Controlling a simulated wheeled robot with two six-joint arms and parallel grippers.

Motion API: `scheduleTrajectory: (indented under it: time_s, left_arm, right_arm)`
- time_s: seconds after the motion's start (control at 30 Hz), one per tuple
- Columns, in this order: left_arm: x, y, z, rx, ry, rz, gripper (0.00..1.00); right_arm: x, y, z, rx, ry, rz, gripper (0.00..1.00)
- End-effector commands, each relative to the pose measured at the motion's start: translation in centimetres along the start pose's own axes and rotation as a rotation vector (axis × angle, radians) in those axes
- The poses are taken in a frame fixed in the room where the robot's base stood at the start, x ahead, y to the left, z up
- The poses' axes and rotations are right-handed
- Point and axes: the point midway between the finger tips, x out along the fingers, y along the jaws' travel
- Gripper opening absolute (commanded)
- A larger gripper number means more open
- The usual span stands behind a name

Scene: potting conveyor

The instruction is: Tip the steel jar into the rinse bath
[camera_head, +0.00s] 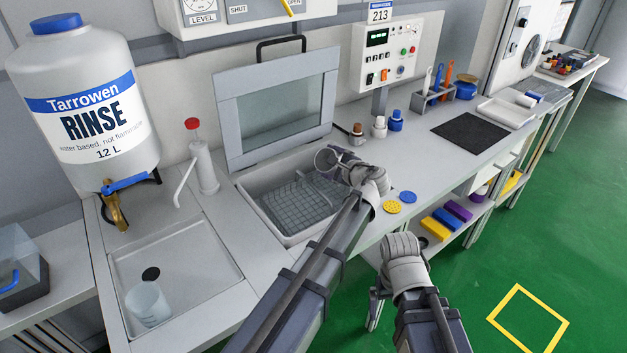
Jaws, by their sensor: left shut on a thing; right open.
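The steel jar (327,159) is a small grey cylinder held over the right back part of the rinse bath. It lies tilted, with its round open end facing left. My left gripper (345,167) is shut on it; the wrist hides part of the jaws and jar. The rinse bath (247,193) is a pale rectangular basin with a wire basket (292,208) inside. Its framed window lid (275,105) stands open behind it. I cannot see whether anything is leaving the jar. My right gripper (376,305) is open and empty, low in front of the bench.
A rinse jug (85,150) with a tap and a pump bottle (203,165) stand left of the bath. A sink tray (215,262) holds a clear beaker (147,303). Small bottles (379,127) and yellow and blue discs (393,207) are at right.

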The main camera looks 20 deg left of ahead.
Motion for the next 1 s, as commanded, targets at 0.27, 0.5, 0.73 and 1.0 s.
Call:
scheduleTrajectory:
  time_s: [0.27, 0.5, 0.73, 1.0]
  left_arm:
    - [1.0, 0.6, -1.9, 0.27, -0.031, 0.112, 0.0]
    - [1.5, -0.2, -3.5, 0.516, -0.059, 0.214, 0.0]
    - [0.6, -3.2, -2.2, 0.677, -0.079, 0.28, 0.0]
    - [-0.1, -5.4, -1.1, 0.764, -0.088, 0.316, 0.0]
  right_arm:
    - [0.7, -0.1, 0.0, 0.0, 0.0, 0.0, 1.0]
    - [0.6, -0.1, 0.0, 0.0, 0.0, 0.0, 1.0]
    - [-2.6, 0.2, 0.2, 0.0, 0.0, 0.0, 1.0]
    - [-5.0, 0.5, 0.3, 0.001, 0.0, 0.0, 1.0]
